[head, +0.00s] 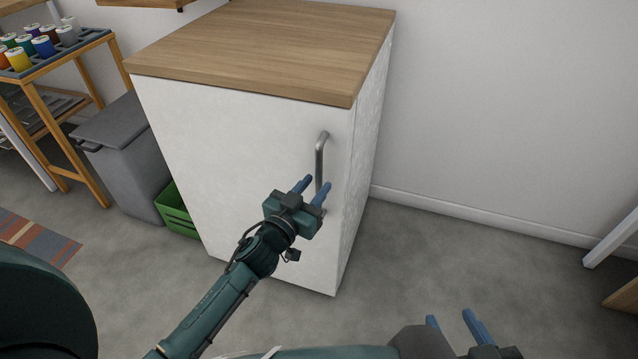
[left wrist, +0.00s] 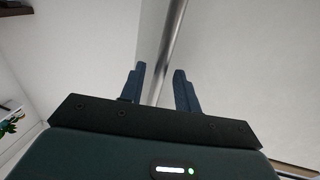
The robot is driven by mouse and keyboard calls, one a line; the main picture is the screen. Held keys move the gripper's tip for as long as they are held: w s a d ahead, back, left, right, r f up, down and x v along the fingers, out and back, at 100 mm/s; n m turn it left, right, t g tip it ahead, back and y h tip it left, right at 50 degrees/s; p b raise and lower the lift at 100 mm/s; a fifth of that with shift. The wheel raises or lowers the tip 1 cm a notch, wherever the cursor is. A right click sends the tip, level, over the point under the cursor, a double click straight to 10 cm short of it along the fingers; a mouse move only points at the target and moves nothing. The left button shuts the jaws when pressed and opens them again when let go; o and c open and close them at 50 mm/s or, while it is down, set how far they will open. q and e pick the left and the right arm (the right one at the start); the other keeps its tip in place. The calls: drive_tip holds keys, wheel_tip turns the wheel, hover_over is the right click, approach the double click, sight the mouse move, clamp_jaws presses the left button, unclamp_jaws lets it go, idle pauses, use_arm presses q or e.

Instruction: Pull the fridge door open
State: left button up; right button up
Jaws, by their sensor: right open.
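The white fridge (head: 235,150) stands under a wooden top, and its door looks closed. A vertical metal handle (head: 320,155) is on the right side of the door front. My left gripper (head: 315,184) is at the lower part of the handle. In the left wrist view, the handle (left wrist: 172,45) runs between the two blue fingers of my left gripper (left wrist: 157,78), with gaps showing on either side. It is open; whether the bar is fully within the fingers' depth I cannot tell. My right gripper (head: 450,318) is open and empty, low at the bottom right.
A grey bin (head: 125,155) and a green crate (head: 180,210) stand left of the fridge. A wooden rack (head: 60,60) with coloured spools is at the far left. Open grey floor (head: 450,250) lies right of the fridge, before a white wall. A striped rug (head: 35,240) lies left.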

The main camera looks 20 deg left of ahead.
use_arm(q)
drive_tip(key=shift+x, duration=1.25)
drive_tip(key=shift+c, duration=0.4)
clamp_jaws()
